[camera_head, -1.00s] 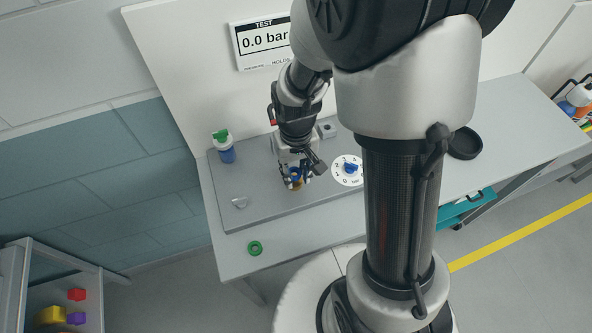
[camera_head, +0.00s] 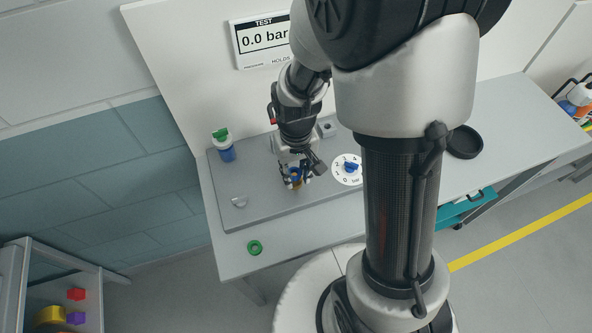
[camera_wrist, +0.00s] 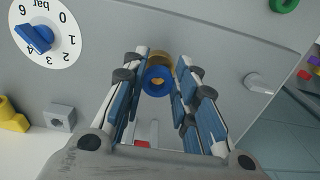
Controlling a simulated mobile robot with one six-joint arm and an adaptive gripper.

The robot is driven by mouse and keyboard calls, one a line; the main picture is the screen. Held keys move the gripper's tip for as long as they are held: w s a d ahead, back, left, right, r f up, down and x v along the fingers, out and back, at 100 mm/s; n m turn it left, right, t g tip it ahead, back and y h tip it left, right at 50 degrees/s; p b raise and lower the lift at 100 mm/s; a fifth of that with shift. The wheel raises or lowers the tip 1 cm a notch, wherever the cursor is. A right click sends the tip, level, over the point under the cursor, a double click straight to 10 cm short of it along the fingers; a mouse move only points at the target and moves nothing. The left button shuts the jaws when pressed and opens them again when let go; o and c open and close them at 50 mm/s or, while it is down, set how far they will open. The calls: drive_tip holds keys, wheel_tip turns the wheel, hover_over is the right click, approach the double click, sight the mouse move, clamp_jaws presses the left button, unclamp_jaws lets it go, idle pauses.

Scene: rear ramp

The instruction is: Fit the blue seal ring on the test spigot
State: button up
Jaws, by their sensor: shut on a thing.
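The blue seal ring (camera_wrist: 157,81) is between my gripper's fingers (camera_wrist: 161,68) in the wrist view, and the gripper is shut on it. The brass test spigot (camera_wrist: 159,61) shows just beyond the ring, with some brass visible through its hole. I cannot tell whether ring and spigot touch. In the head view my gripper (camera_head: 296,177) is low over the grey plate. The blue ring (camera_head: 296,172) and brass spigot (camera_head: 297,184) show small between the fingers, partly hidden.
A dial with a blue knob (camera_head: 350,167) is right of the gripper. A green ring (camera_head: 255,247) lies at the bench's front left. The display (camera_head: 263,42) reads 0.0 bar. A black dish (camera_head: 464,143) is at right.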

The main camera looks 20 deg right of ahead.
sight(296, 176)
drive_tip(key=shift+f+b, duration=0.7)
drive_tip(key=shift+f, duration=0.3)
drive_tip(key=o, duration=0.9)
drive_tip(key=shift+c, duration=0.2)
wheel_tip(296, 176, up, 12)
